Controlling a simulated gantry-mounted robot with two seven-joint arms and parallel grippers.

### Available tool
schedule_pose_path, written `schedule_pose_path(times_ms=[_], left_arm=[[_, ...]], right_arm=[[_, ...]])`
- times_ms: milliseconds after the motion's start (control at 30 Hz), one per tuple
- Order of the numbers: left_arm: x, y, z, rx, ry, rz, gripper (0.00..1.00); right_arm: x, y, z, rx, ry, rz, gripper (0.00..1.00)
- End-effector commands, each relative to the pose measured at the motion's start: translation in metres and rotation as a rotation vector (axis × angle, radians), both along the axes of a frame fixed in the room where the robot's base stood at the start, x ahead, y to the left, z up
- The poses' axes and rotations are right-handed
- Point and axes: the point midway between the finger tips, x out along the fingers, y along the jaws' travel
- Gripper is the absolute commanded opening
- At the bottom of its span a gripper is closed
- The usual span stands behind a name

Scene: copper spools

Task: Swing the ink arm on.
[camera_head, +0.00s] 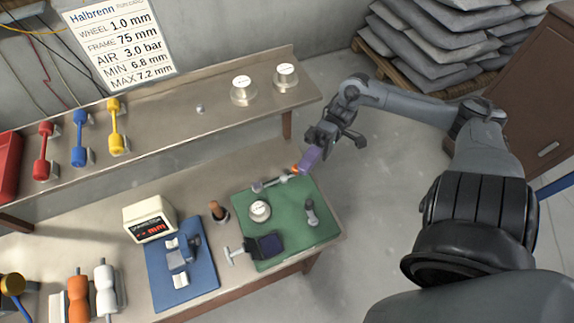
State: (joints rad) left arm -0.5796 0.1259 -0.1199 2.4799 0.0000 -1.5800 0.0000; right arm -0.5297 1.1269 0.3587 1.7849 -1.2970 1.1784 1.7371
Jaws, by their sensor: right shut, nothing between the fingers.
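A slim grey arm (274,183) with an orange end lies at the back edge of the green mat (290,215). I take it for the ink arm. My right gripper (304,164), with purple fingers, is shut and empty, close to the orange end; I cannot tell whether they touch. On the mat stand a round white-topped piece (260,211), a small grey upright part (312,212) and a black square-faced device (267,245) with a T-shaped handle at the front left. My left gripper is not in view.
A display box (150,221), a blue mat (178,280) with a clamp-like gauge and a wooden-handled tool (219,210) stand left of the green mat. A raised shelf (185,105) behind holds coloured spools and two round weights (243,88).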

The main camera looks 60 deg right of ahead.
Motion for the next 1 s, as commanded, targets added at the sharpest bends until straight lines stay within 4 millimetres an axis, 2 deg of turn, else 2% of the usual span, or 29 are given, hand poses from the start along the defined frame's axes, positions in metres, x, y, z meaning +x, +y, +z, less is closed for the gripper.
schedule_pose_path(times_ms=[67, 133, 233, 400, 633, 800, 1000], left_arm=[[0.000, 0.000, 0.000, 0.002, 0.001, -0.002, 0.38], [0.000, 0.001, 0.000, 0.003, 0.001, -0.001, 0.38], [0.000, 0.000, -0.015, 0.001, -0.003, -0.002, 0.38], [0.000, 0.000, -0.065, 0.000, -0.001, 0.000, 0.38], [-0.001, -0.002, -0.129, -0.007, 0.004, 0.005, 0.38], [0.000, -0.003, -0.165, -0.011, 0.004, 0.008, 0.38], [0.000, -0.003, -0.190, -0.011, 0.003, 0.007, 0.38]], right_arm=[[0.006, -0.004, 0.008, 0.050, 0.010, -0.017, 0.00], [0.010, -0.012, 0.005, 0.117, 0.050, -0.042, 0.00], [0.018, -0.026, -0.018, 0.186, 0.109, -0.058, 0.00], [0.040, -0.061, -0.069, 0.220, 0.141, -0.060, 0.00], [0.059, -0.118, -0.113, 0.138, 0.106, -0.070, 0.00], [0.067, -0.151, -0.129, 0.043, 0.057, -0.097, 0.00], [0.073, -0.169, -0.131, -0.021, 0.021, -0.116, 0.00]])
